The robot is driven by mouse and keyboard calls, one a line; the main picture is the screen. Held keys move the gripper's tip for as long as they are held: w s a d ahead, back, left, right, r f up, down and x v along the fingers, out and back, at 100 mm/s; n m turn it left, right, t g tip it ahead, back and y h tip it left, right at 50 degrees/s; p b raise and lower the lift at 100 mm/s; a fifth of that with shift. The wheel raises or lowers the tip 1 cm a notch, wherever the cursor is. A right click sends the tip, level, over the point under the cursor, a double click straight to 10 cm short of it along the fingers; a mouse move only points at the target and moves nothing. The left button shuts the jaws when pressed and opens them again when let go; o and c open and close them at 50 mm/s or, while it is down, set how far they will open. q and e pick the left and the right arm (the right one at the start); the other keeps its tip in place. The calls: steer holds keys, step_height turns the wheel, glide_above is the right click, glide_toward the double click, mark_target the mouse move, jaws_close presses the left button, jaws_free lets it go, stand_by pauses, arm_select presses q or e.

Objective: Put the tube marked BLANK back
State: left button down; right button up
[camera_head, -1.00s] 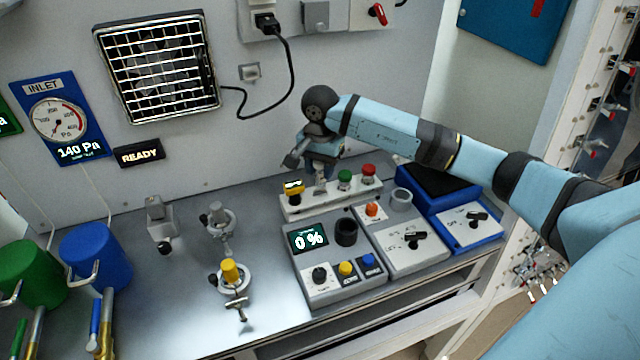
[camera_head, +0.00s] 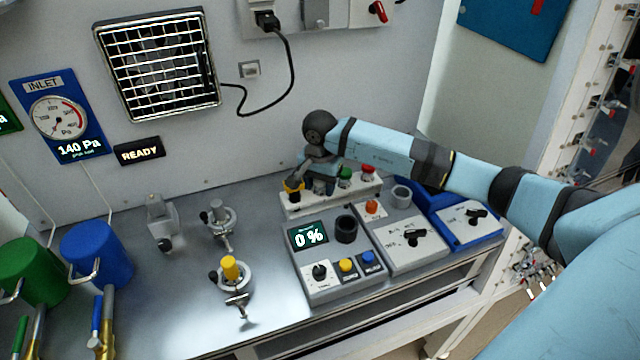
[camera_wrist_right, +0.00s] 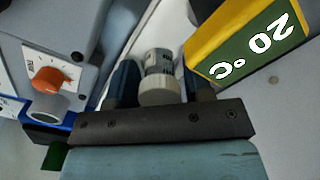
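My right gripper (camera_head: 318,184) is low over the left part of a pale rack (camera_head: 335,202) near the back wall. In the right wrist view a pale, grey-topped tube (camera_wrist_right: 158,68) with a wide white collar lies between the two dark blue fingers (camera_wrist_right: 160,82). The fingers are close to its sides. I cannot tell if they press on it, and no BLANK marking is readable. In the head view my gripper hides most of this tube. Green-topped (camera_head: 345,174) and red-topped (camera_head: 367,173) pieces stand to its right on the rack. My left gripper is out of view.
A yellow-framed 20 °C display (camera_wrist_right: 255,42) is close beside the right finger. A grey console (camera_head: 330,280) with a black cup (camera_head: 346,229) is in front of the rack. Two clamp fixtures (camera_head: 232,270) stand to its left. The bench between fixtures and console is clear.

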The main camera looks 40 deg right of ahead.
steer(key=shift+r+p, duration=0.3)
steer(key=shift+p, duration=0.05)
steer(key=shift+r, duration=0.4)
step_height(320, 180, up, 10)
steer(key=shift+f+b, duration=0.15)
steer(key=shift+b, duration=0.75)
steer(key=shift+r, duration=0.65)
steer(key=shift+s+f, duration=0.1)
